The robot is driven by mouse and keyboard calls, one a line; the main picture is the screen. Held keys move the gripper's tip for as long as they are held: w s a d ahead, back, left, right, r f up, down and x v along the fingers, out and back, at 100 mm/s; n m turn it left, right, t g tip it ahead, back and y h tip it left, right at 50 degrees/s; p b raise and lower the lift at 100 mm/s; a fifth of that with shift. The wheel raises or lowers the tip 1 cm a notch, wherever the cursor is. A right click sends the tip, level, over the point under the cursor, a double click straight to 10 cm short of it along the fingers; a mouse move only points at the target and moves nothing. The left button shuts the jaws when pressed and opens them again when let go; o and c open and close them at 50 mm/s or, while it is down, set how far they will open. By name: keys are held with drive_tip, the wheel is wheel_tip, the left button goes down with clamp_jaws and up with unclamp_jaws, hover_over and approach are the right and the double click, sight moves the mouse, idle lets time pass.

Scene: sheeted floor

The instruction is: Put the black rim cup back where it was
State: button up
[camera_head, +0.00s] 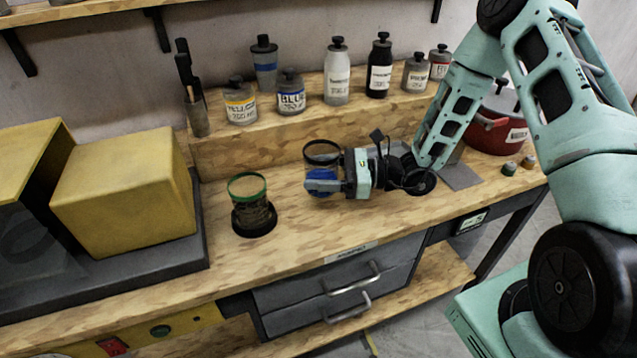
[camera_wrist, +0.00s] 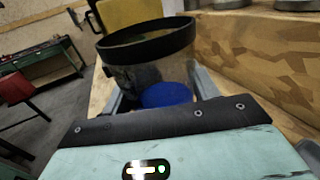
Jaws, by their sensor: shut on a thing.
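The black rim cup (camera_head: 323,152) is clear, with a black rim and blue contents at its bottom. My gripper (camera_head: 322,182) reaches it from the right and is shut on it. The cup looks upright over the workbench; I cannot tell whether its base touches the wood. In the wrist view the cup (camera_wrist: 150,62) sits between the two fingers (camera_wrist: 155,95), its black rim tilted in the picture. A green rim cup (camera_head: 247,192) stands in a dark round holder (camera_head: 254,222) to the left.
Several labelled bottles (camera_head: 291,95) stand on the raised wooden shelf behind. A yellow box (camera_head: 125,190) is at the left, and a red pot (camera_head: 492,125) at the right. The bench front between the cups and the drawers (camera_head: 335,290) is clear.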

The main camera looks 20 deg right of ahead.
drive_tip(key=shift+f, duration=1.8)
drive_tip(key=shift+f, duration=0.2)
drive_tip(key=o, duration=1.1)
drive_tip(key=shift+o, duration=0.2)
drive_tip(key=shift+r, duration=0.2)
drive_tip(key=b+v, duration=0.2)
drive_tip(key=v, duration=1)
